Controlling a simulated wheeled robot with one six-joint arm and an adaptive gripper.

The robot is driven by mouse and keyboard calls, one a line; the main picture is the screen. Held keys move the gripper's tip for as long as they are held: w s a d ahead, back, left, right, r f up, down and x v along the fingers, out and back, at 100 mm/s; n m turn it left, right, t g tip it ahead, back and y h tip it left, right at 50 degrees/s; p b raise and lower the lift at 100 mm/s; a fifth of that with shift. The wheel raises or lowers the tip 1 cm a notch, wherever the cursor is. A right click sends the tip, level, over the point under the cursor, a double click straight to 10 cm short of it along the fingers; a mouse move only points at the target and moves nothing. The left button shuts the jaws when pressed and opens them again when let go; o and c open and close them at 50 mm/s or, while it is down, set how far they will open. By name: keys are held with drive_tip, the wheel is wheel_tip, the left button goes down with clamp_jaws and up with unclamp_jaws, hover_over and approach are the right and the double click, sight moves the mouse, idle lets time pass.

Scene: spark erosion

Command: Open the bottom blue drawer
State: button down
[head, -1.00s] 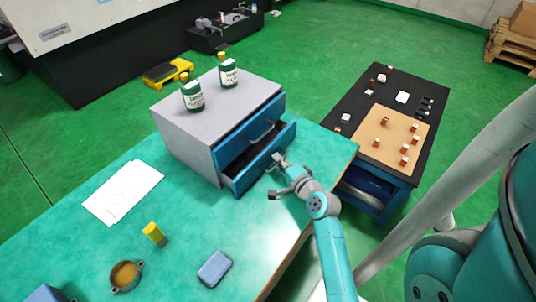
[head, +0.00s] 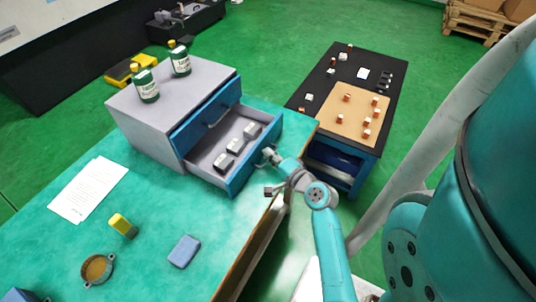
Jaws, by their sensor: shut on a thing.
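The grey cabinet (head: 150,115) stands on the green table and has two blue-fronted drawers. Its upper blue drawer (head: 207,114) is closed. The bottom blue drawer (head: 254,158) is pulled well out, and several grey blocks (head: 234,146) show inside it. My gripper (head: 269,155) is at the front of the bottom drawer, shut on its handle. The handle is mostly hidden by the fingers.
Two green bottles (head: 146,84) stand on the cabinet top. Papers (head: 88,189), a yellow object (head: 122,225), a round brown-filled part (head: 97,269) and a blue box (head: 184,251) lie on the table (head: 150,208). A black-topped cart (head: 325,92) with small parts stands beyond the table edge.

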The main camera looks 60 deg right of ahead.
drive_tip(key=c, duration=1.2)
unclamp_jaws()
